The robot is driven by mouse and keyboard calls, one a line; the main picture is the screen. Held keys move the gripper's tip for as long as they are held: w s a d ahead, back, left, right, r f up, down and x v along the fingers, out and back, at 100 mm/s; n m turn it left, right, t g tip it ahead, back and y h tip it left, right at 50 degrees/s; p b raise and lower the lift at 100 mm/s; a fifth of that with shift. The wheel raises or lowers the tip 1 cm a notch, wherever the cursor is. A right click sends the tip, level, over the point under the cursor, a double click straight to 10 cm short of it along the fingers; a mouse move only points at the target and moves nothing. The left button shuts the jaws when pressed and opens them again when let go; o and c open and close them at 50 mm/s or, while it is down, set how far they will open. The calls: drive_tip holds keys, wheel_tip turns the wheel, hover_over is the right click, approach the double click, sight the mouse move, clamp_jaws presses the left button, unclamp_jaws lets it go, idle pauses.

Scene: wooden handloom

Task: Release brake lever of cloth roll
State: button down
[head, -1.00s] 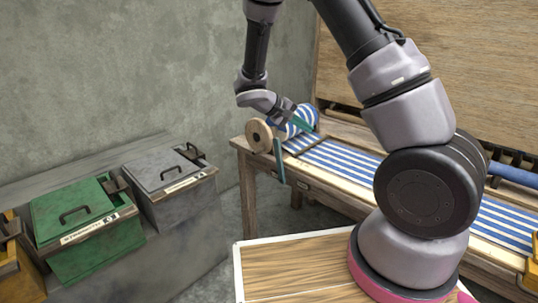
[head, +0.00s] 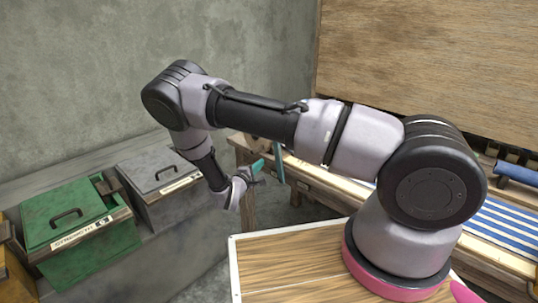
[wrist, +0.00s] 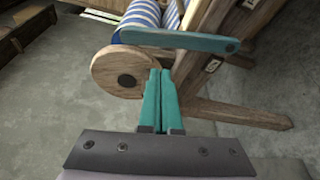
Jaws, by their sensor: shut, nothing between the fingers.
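The brake lever is a flat teal bar (wrist: 180,41) that crosses the upper middle of the wrist view, beside the round wooden end disc (wrist: 122,72) of the cloth roll. In the head view the lever (head: 279,162) hangs nearly upright at the loom's left end. The blue-and-white striped cloth roll (wrist: 143,14) shows behind the lever; my arm hides it in the head view. My gripper (wrist: 160,72) has teal fingers shut together and empty. Its tips lie just below the lever in the wrist view, apart from it. In the head view my gripper (head: 258,166) is left of the lever.
The loom's wooden leg (wrist: 235,112) and frame stand right of my fingers in the wrist view. A green lidded bin (head: 75,215) and a grey lidded bin (head: 160,178) stand left in the head view. Bare floor lies around the loom's leg.

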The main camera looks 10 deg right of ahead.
sight(281, 158)
idle(0.3)
drive_tip(key=x, duration=1)
drive_tip(key=shift+s+d+r, duration=0.1)
drive_tip(key=shift+s+d+m, duration=0.15)
drive_tip(key=shift+s+m, duration=0.1)
drive_tip(key=shift+m, duration=0.05)
drive_tip(key=shift+r, duration=0.1)
drive_tip(key=s+d+m, duration=0.1)
drive_tip(key=s+d+m+t, duration=0.1)
drive_tip(key=s+m, duration=0.1)
drive_tip(key=s+d+m+h, duration=0.1)
drive_tip(key=shift+s+d+r+m+t, duration=0.1)
drive_tip(key=shift+s+r+m+t, duration=0.1)
drive_tip(key=shift+r+m+t, duration=0.15)
drive_tip(key=shift+s+d+f+m+h, duration=0.15)
drive_tip(key=shift+s+d+f+m, duration=0.05)
drive_tip(key=shift+s+d+m, duration=0.25)
drive_tip(key=shift+s+d+f+m+h, duration=0.2)
drive_tip(key=shift+s+d, duration=0.15)
drive_tip(key=shift+s, duration=0.25)
